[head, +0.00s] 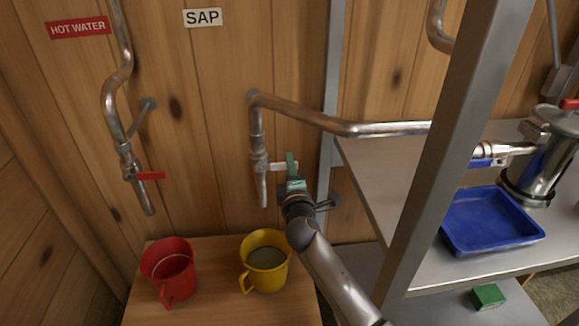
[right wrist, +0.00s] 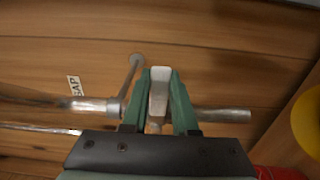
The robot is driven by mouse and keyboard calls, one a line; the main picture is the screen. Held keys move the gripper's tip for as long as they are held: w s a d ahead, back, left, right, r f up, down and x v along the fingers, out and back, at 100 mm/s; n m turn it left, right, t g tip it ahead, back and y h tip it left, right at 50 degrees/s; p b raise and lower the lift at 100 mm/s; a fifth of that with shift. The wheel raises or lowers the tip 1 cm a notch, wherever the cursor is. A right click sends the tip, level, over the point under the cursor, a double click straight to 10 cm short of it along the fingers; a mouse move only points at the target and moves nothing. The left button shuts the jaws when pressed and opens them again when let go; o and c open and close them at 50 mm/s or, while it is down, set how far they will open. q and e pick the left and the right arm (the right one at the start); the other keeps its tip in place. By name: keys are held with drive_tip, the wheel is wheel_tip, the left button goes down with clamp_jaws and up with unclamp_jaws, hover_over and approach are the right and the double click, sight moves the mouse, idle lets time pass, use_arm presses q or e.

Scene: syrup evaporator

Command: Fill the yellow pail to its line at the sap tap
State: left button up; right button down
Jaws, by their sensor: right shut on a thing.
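The yellow pail (head: 246,271) stands upright on the wooden stand, below the spout of the sap tap (head: 262,188). A greyish-tan surface shows inside it; I cannot tell whether this is liquid or the bottom, and no fill line is clear. I see no stream between spout and pail. My right gripper (head: 291,168) is shut on the tap's pale handle (head: 274,167), which points to the right, across the upright spout. In the right wrist view the handle (right wrist: 159,88) sits between the green fingers (right wrist: 160,100). My left gripper is not in view.
A red pail (head: 168,262) stands on the wooden stand (head: 208,290), left of the yellow one, under the hot water tap (head: 128,165) with its red lever. A grey shelf post (head: 450,150) rises at right.

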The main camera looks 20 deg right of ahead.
drive_tip(key=c, duration=1)
unclamp_jaws()
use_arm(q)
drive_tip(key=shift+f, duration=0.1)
use_arm(e)
drive_tip(key=shift+o, duration=0.2)
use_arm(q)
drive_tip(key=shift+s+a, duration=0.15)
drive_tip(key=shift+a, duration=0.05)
use_arm(e)
drive_tip(key=v, duration=1.2)
drive_tip(key=shift+s, duration=0.25)
use_arm(q)
drive_tip(key=shift+p, duration=0.3)
